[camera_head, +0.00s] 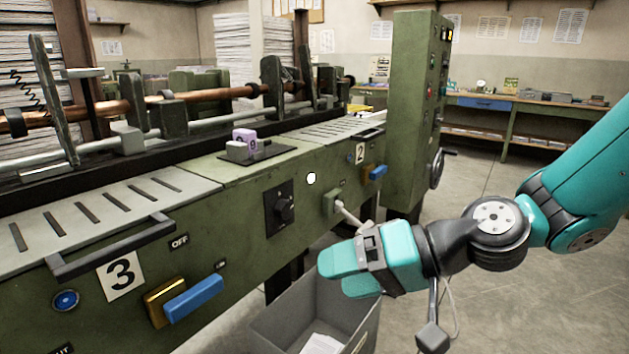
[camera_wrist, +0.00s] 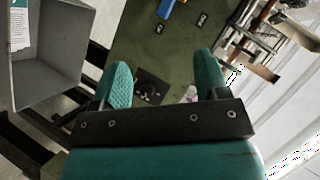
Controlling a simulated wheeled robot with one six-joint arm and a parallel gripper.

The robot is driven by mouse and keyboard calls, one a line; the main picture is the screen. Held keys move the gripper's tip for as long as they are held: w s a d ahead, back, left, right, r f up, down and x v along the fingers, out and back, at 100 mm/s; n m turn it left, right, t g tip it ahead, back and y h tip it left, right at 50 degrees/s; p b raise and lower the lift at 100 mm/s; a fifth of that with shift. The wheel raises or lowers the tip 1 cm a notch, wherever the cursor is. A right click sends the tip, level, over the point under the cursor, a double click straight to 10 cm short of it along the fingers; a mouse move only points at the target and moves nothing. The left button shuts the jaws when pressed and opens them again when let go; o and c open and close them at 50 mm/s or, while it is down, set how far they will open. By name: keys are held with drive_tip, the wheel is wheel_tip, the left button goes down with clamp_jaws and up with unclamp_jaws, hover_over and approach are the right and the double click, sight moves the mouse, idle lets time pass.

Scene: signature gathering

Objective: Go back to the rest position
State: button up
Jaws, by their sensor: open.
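My gripper (camera_head: 345,268) is in front of the green machine (camera_head: 235,205) in the head view, above a grey bin. Its teal fingers point left, toward the machine's front. In the wrist view my gripper (camera_wrist: 163,84) has its two fingers spread apart, with nothing between them but the machine's front behind. My arm comes in from the right edge of the head view.
The grey bin (camera_head: 270,325) holds white paper and stands below my gripper. The machine carries a rotary knob (camera_head: 284,207), blue levers (camera_head: 193,298) and a purple block (camera_head: 244,137) on top. A workbench (camera_head: 520,108) stands at the back right. The floor at right looks clear.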

drive_tip(key=s+d+n+g+h, duration=0.35)
drive_tip(key=s+d+h, duration=0.55)
drive_tip(key=s, duration=0.4)
wheel_tip(320, 180, up, 23)
drive_tip(key=p, duration=2.2)
drive_tip(key=shift+s+d+t, duration=0.15)
drive_tip(key=shift+d+t, duration=0.05)
drive_tip(key=shift+t, duration=0.15)
